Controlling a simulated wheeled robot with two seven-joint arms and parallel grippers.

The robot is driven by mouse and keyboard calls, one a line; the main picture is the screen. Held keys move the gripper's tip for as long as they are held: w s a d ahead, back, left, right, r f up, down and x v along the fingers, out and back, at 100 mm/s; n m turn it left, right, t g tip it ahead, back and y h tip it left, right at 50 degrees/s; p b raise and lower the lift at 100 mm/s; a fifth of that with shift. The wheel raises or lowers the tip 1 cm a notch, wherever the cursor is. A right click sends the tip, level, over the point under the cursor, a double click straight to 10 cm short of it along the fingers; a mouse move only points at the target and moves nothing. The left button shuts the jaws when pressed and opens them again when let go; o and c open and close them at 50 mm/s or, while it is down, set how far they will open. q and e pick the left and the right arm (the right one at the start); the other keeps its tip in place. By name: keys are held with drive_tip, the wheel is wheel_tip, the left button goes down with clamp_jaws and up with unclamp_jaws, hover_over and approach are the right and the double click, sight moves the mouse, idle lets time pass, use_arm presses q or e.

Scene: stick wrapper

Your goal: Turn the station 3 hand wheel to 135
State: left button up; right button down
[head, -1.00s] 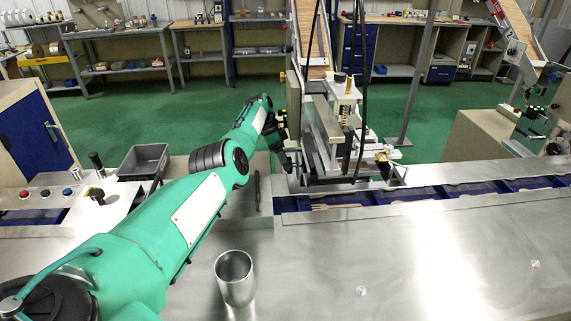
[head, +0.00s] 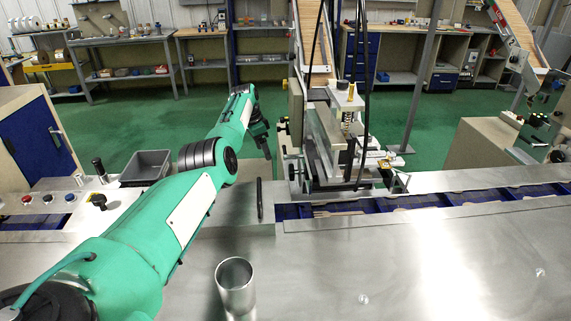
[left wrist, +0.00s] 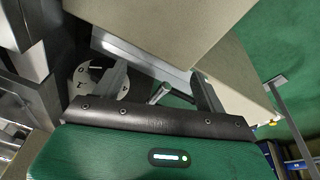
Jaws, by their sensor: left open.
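My left gripper (head: 266,146) is at the left side of the station machine (head: 330,135), pointing down and apart from it in the head view. In the left wrist view the left gripper (left wrist: 160,78) is open, with its two fingers spread. A short metal handle with a rounded end (left wrist: 160,93) shows between the fingers, and I see no finger touching it. A pale round dial plate with dark marks (left wrist: 88,78) sits behind the left finger, partly hidden. I cannot read its setting. The full hand wheel cannot be made out. My right gripper is not in view.
A metal cup (head: 235,287) stands on the steel table in front. A grey bin (head: 146,167) and a button panel (head: 60,200) lie to the left. A blue conveyor channel (head: 430,200) runs right from the machine. Beige machine panels (left wrist: 160,30) stand close to the gripper.

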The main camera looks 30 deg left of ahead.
use_arm(q)
drive_tip(key=a+r+n+t+y+p, duration=0.2)
drive_tip(key=a+r+n+y, duration=0.3)
drive_tip(key=a, duration=0.7)
drive_tip(key=a+r+n+t+y+p, duration=0.25)
drive_tip(key=a+r+y, duration=0.35)
drive_tip(key=a, duration=0.6)
drive_tip(key=w+r+m+t+y+p, duration=0.25)
drive_tip(key=r+t, duration=0.65)
drive_tip(key=r, duration=0.6)
drive_tip(key=w+d+m+t+h+p, duration=0.1)
drive_tip(key=w+d+m+t+h, duration=0.3)
drive_tip(key=d, duration=0.3)
drive_tip(key=m+g+h+p, duration=0.6)
drive_tip(key=g+h, duration=0.6)
drive_tip(key=h, duration=0.1)
approach(292, 173)
drive_tip(key=w+d+f, duration=0.2)
drive_tip(key=w+f, duration=0.4)
drive_tip(key=f, duration=0.1)
drive_tip(key=shift+w+d+f, duration=0.15)
drive_tip(key=shift+w, duration=0.15)
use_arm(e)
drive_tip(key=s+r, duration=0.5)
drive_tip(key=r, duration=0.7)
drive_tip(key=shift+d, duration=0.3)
